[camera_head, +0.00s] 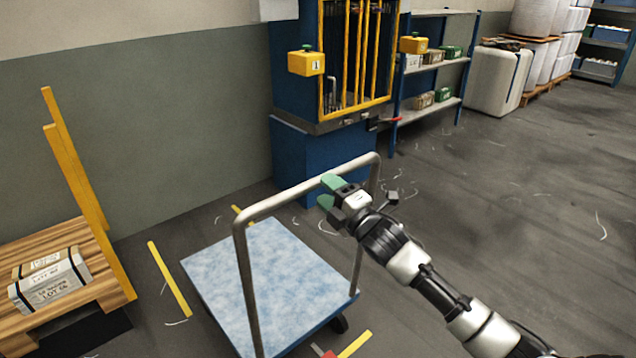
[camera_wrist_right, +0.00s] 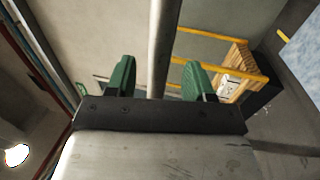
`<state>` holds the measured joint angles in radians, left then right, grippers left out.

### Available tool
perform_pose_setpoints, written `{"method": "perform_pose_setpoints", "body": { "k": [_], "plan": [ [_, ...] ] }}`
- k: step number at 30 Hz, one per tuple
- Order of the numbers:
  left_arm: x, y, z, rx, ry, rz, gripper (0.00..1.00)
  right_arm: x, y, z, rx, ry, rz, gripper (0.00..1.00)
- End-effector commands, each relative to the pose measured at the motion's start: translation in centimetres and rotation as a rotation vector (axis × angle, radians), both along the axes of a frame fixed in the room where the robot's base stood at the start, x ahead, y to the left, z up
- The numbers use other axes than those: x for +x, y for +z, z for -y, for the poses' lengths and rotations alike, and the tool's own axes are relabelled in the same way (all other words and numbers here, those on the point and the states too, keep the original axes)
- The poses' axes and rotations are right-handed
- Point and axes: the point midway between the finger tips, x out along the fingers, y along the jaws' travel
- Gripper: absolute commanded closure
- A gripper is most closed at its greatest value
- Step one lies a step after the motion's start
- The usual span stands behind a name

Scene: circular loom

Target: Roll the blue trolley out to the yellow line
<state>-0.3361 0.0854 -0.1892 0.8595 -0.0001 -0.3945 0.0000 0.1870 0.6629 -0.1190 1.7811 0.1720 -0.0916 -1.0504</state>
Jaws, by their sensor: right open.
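In the right wrist view, the open green fingers (camera_wrist_right: 160,78) lie on either side of the grey bar (camera_wrist_right: 164,40), without visible contact. How deep the bar sits between them is hard to tell. Yellow floor strips show left of the trolley (camera_head: 168,279) and at its near right corner (camera_head: 355,345). My left gripper is out of view.
A wooden pallet (camera_head: 110,292) with yellow uprights and labelled boxes (camera_head: 50,282) stands at the left. A blue machine cabinet (camera_head: 300,160) with a yellow-barred front is behind the trolley. Shelving (camera_head: 430,112) stands farther right. The grey floor at the right (camera_head: 540,200) is open, with thin scraps.

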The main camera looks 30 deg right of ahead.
Motion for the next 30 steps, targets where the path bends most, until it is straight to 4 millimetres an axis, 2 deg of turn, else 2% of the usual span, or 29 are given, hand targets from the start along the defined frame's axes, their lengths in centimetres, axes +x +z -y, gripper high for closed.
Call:
{"method": "perform_pose_setpoints", "body": {
  "k": [3,7,19,30],
  "plan": [
    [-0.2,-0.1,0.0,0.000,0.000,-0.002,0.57,1.7,0.4,-0.3,0.001,0.000,0.001,0.47],
    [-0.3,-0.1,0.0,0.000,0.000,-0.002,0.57,2.9,0.6,-0.5,0.001,0.000,0.001,0.47],
    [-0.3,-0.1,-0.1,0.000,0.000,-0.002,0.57,3.5,0.7,-0.7,0.000,0.000,0.000,0.47],
    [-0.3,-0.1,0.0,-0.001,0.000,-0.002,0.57,3.5,0.7,-0.7,0.000,0.000,0.000,1.00]
  ]
}}
